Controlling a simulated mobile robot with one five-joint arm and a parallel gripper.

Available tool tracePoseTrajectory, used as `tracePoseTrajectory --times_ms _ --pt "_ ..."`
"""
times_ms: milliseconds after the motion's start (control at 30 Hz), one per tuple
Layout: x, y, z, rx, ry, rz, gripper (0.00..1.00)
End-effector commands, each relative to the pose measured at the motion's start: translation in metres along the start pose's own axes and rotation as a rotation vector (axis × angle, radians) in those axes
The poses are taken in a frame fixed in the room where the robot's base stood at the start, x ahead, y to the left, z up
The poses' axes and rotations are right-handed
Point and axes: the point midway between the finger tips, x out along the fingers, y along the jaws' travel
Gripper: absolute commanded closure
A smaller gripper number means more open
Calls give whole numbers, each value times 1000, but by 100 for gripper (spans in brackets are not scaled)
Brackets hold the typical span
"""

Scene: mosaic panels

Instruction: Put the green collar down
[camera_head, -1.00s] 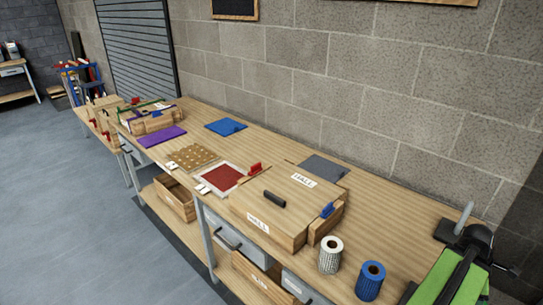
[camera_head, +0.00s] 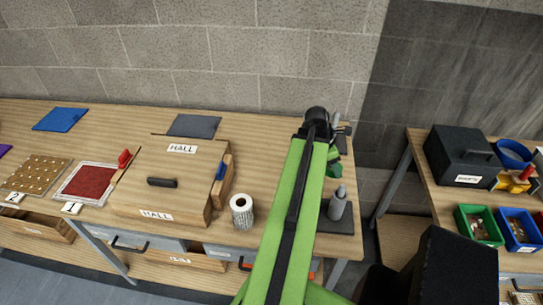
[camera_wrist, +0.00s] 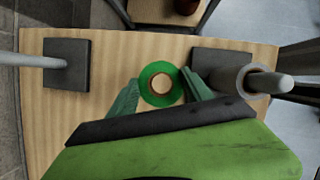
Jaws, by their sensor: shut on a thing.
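The green collar (camera_wrist: 148,92) is a flat ring between the two fingers of my gripper (camera_wrist: 160,85) in the wrist view. My gripper is shut on it. Bare wood shows through its hole, over the bench top. In the head view my gripper (camera_head: 333,158) is at the bench's right end, partly hidden by my green arm. A bare post stands on a black base (camera_wrist: 68,66) left of the collar in the wrist view. A thicker grey stepped post (camera_wrist: 240,80) on another black base is to its right. The collar is around neither post.
In the head view, a white speckled spool (camera_head: 242,213) and a wooden box marked HALL (camera_head: 160,190) stand left of my arm. A second table with a black case (camera_head: 468,158) and coloured bins is across a gap at right.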

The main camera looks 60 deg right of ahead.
Motion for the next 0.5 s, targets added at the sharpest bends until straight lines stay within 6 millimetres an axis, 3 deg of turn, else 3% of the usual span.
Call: tracePoseTrajectory --times_ms 100,300,500 --pt "15 18 -31 -6 0 2 82" --pt "28 49 -81 -3 -1 1 82" --pt "30 64 -105 0 0 -1 82"
